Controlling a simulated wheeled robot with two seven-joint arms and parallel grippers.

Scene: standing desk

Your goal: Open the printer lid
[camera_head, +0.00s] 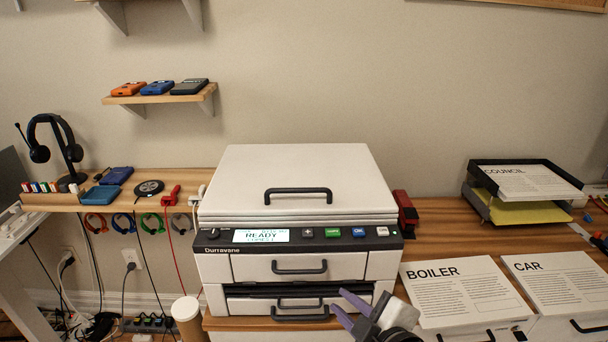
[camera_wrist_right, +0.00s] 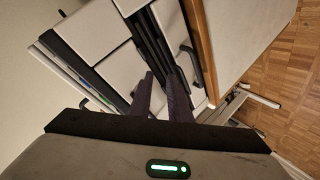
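The white printer (camera_head: 220,268) stands on the wooden desk, its front panel display reading READY. Its lid (camera_head: 300,165) lies flat and closed on top. The dark lid handle (camera_head: 298,190) is near the lid's front edge. My right gripper (camera_head: 339,301) is in front of the printer's lower drawers, well below the lid handle. Its two purple fingers are apart with nothing seen between them. In the right wrist view the fingers (camera_wrist_right: 161,78) point at the printer's front (camera_wrist_right: 110,60), and the lid handle cannot be made out. My left gripper is out of view.
Drawers with dark handles (camera_head: 300,267) are on the printer's front. A red stapler-like object (camera_head: 405,212) stands close to its right side. Sheets marked BOILER (camera_head: 455,290) and CAR (camera_head: 555,283) lie at right. A tan cylinder (camera_head: 187,315) stands at front left. Space above the lid is clear.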

